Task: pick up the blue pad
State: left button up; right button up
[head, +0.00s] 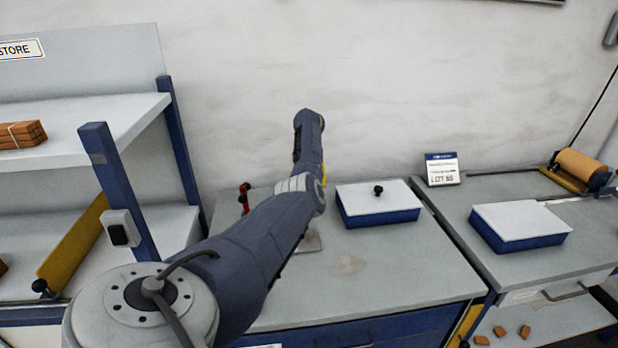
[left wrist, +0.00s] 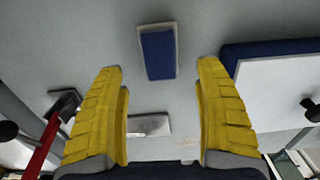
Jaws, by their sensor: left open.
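The blue pad (head: 0,0) is not visible in the head view, where my arm covers part of the bench. In the left wrist view the blue pad (left wrist: 158,54) is a small blue rectangle with a pale rim, lying flat on the grey bench top. My left gripper (left wrist: 164,66) has two yellow fingers spread wide and nothing between them. The pad shows beyond the fingertips, roughly centred between them, with no visible contact. In the head view only a sliver of yellow finger shows behind my arm. My right gripper is in neither view.
A blue box with a white lid and black knob (head: 378,203) stands right of the arm, close beside the right finger in the wrist view. A red-handled tool (head: 244,198) stands left. A metal plate (head: 311,242) lies nearer. The front bench top is mostly clear.

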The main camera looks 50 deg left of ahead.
pick_arm(q)
jog(key=shift+f, duration=3.55)
jog(key=shift+c, duration=0.3)
jog(key=c, duration=1.2)
jog(key=shift+r, duration=0.15)
jog(key=shift+c, duration=0.2)
notch_tip(320, 180, up, 20)
jog(key=shift+f, duration=0.1)
jog(key=o, duration=0.7)
jog(key=shift+c, duration=0.2)
jog(key=c, duration=0.6)
